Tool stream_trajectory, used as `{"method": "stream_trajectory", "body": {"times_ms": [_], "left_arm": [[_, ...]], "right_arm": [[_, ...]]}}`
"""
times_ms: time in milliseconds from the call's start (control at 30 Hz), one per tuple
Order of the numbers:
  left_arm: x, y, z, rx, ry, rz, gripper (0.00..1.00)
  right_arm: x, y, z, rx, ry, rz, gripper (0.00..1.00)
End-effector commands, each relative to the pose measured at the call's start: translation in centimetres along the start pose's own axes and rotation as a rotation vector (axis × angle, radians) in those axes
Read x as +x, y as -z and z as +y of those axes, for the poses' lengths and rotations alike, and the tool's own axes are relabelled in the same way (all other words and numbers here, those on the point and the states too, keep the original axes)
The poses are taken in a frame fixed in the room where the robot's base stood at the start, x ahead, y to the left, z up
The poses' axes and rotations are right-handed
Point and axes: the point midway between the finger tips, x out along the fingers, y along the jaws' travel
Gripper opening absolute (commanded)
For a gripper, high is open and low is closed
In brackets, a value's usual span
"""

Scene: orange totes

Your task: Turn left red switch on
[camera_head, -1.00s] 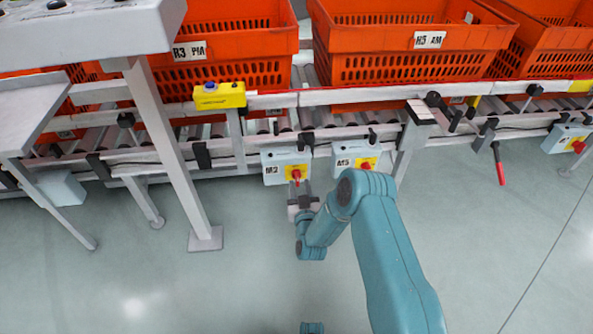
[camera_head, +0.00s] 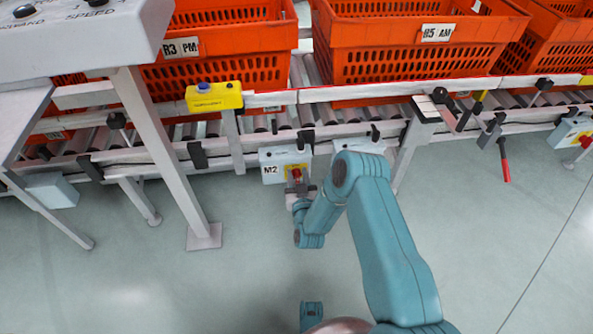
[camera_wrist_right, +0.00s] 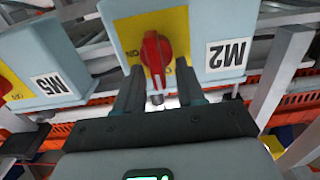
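The red switch (camera_wrist_right: 156,52) sits on a yellow plate on the pale blue M2 box (camera_head: 273,174). In the wrist view its handle stands roughly along the picture's vertical. In the head view the red switch (camera_head: 295,174) shows just beyond my right gripper (camera_head: 298,188). In the wrist view my right gripper (camera_wrist_right: 160,75) is open, with its fingers on either side of the switch's near end. I cannot tell whether they touch it. My left gripper is not in view.
A second pale blue box (camera_wrist_right: 40,68) with a yellow plate is beside M2; my right arm mostly covers it in the head view. Conveyor rails and orange totes (camera_head: 215,70) stand behind. A grey post (camera_head: 165,160) is left of M2. The floor in front is open.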

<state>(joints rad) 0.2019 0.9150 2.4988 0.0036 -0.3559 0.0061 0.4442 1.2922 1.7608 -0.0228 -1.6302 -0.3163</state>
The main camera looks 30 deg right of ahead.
Motion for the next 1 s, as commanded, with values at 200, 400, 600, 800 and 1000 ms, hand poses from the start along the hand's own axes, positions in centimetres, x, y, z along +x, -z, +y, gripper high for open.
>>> {"method": "stream_trajectory", "body": {"times_ms": [200,400,600,800,1000], "left_arm": [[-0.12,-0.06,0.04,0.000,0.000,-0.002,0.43],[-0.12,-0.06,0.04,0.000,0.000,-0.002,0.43],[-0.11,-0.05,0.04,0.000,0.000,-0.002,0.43],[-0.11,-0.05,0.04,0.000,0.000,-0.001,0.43],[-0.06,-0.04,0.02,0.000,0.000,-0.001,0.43]], "right_arm": [[-0.34,0.04,0.01,0.000,0.000,0.000,0.38],[-0.44,0.03,0.00,0.000,0.000,0.000,0.38],[-0.38,0.04,0.00,0.000,0.000,0.000,0.00],[-0.26,0.01,0.00,0.000,0.000,-0.001,0.00],[-0.12,-0.04,0.05,0.018,0.000,-0.002,0.00]]}}
